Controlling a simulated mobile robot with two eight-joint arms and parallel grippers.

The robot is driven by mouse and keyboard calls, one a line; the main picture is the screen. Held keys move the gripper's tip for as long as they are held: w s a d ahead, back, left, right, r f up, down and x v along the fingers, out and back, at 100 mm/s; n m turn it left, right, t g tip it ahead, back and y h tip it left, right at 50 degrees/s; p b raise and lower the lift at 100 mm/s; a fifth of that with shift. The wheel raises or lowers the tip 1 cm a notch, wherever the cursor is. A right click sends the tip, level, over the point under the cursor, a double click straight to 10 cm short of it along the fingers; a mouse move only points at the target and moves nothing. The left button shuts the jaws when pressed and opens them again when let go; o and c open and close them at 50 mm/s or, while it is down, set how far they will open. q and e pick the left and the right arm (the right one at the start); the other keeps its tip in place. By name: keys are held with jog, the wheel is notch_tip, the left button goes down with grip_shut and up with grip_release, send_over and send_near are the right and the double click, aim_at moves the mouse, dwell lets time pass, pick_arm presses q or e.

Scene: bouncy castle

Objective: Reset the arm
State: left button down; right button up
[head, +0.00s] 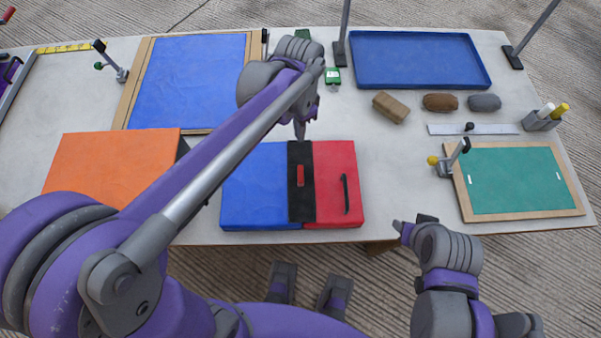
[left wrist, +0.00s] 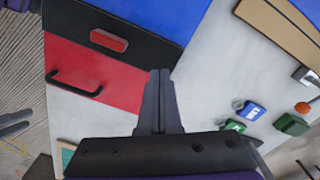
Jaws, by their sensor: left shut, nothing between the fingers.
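My left arm reaches across the table in the head view. Its gripper (head: 300,132) points down over the back edge of the blue, black and red block (head: 260,190). In the left wrist view the left gripper's fingers (left wrist: 160,78) are together with nothing between them. The block's red part (left wrist: 95,75), with a dark handle, lies beside and beyond them. I cannot tell whether the fingers touch the block. My right gripper (head: 402,231) is off the table's front edge, right of the block; its finger opening is not clear.
An orange panel (head: 110,165) and a blue board (head: 185,80) lie left. A blue tray (head: 420,60) is at the back. Brown and grey blocks (head: 391,107), a ruler (head: 465,129) and a green board (head: 515,180) with a clamp stand right. Bare table lies right of the block.

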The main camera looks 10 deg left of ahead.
pick_arm(q)
jog(key=shift+r, duration=0.25)
dwell(0.3)
jog(key=s+a+r+n+t+p, duration=0.1)
jog(key=s+a+n+t+p, duration=0.1)
jog(key=s, duration=0.5)
jog(key=s+a+r+n+t+p, duration=0.1)
jog(key=s+a+n+t+p, duration=0.2)
jog(key=s+n, duration=0.3)
jog(key=shift+s+a+r+n+p, duration=0.15)
jog(key=shift+s+a+n+p, duration=0.2)
jog(key=shift+s+a, duration=0.35)
jog(key=shift+w+a, duration=0.1)
jog(key=shift+w, duration=0.1)
dwell(0.5)
